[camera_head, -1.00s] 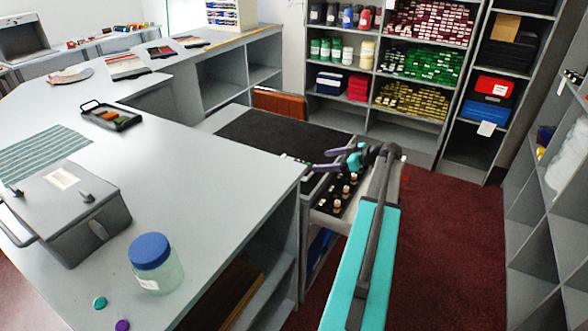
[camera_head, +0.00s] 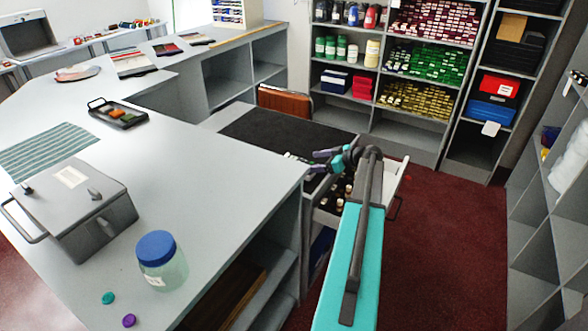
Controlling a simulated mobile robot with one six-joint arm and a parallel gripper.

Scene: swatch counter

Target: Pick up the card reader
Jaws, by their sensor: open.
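I cannot make out a card reader for certain in the head view. My gripper (camera_head: 314,161) is at the end of my outstretched arm, its teal and purple fingers apart and nothing visible between them. It is over the near right part of the black-topped lower unit, by the counter's right corner. Small dark and pale items show just left of the fingers, too small to name. Part of the area beneath is hidden by my gripper and the counter edge.
An open drawer (camera_head: 325,217) with several small bottles lies below my wrist. The grey counter (camera_head: 215,185) at left holds a grey box (camera_head: 78,215), a blue-lidded jar (camera_head: 160,262) and a black tray (camera_head: 117,117). Shelves stand behind; red carpet (camera_head: 440,240) is clear at right.

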